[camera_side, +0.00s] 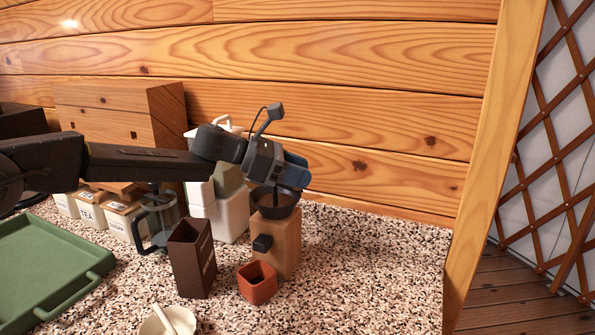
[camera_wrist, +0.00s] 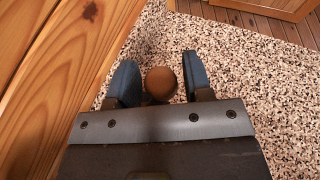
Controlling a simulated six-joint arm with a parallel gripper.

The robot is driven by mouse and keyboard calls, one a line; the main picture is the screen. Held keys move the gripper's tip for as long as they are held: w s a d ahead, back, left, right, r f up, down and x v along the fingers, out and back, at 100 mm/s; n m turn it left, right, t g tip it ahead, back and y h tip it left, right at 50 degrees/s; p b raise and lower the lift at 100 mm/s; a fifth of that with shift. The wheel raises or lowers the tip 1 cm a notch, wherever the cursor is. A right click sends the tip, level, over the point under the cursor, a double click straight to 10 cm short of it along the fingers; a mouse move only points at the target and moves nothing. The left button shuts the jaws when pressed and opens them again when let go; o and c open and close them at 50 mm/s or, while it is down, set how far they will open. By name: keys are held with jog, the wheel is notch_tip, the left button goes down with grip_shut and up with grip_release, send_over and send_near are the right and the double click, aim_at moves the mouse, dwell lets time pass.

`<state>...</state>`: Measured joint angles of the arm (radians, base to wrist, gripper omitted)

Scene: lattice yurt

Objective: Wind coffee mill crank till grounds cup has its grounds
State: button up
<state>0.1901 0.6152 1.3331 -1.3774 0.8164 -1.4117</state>
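The coffee mill (camera_side: 287,243) is a tan wooden block with a dark bowl-shaped hopper (camera_side: 275,207) on top and a black knob on its front. The red-orange grounds cup (camera_side: 257,284) stands on the counter at its front; its inside is dark, and I cannot tell whether it holds grounds. My gripper (camera_side: 294,178) is over the hopper, tilted down, and hides the crank in the side view. In the wrist view my gripper (camera_wrist: 162,82) has its blue fingers open on either side of a round brown knob (camera_wrist: 161,83), apparently the crank's, with a visible gap at the right.
A dark brown bag or box (camera_side: 192,258) stands left of the mill. Behind it are a glass press (camera_side: 157,222), white canisters (camera_side: 122,219) and a white machine (camera_side: 229,218). A green tray (camera_side: 40,262) lies left, a white bowl (camera_side: 154,325) in front. The counter's right side is clear.

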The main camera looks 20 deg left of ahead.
grip_shut()
jog(key=shift+a, duration=0.1)
dwell(0.3)
jog(key=shift+s+a+m+g+h, duration=0.3)
jog(key=shift+s+m+g, duration=0.15)
jog(key=shift+m+g, duration=0.65)
jog(key=shift+s+a+m+g+h, duration=0.3)
jog(key=shift+s+m+g, duration=0.2)
jog(key=shift+m+g, duration=0.6)
jog(key=shift+s+a+m+g+h, duration=0.3)
jog(key=shift+s+m+g, duration=0.15)
jog(key=shift+m+g, duration=0.65)
jog(key=shift+o, duration=1.3)
grip_release()
